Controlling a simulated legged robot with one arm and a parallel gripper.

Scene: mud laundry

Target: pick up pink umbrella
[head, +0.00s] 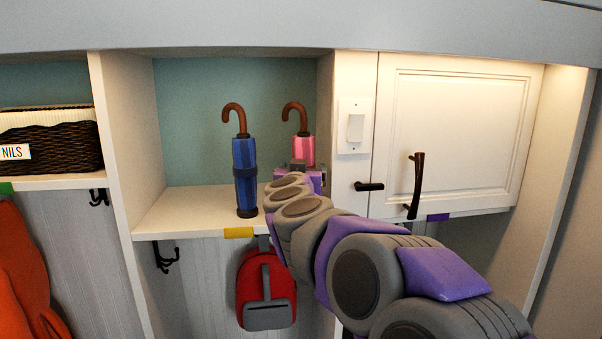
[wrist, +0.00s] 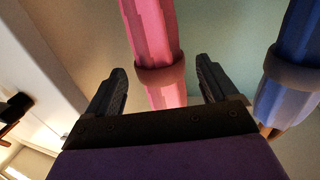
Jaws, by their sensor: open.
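The pink umbrella (head: 304,149) with a brown hooked handle stands upright in the open cubby, its lower part hidden behind my arm in the head view. In the wrist view, the pink umbrella (wrist: 158,45) with its band lies between the two fingers of my gripper (wrist: 161,70). The gripper is open, with a finger on each side and visible gaps to the umbrella. In the head view my gripper (head: 300,165) is at the umbrella's body, partly hidden by my arm.
A blue umbrella (head: 244,172) stands left of the pink one on the cubby shelf (head: 185,213); it also shows close to the right finger in the wrist view (wrist: 290,90). A white cabinet door (head: 455,130) is at right. A red bag (head: 266,285) hangs below.

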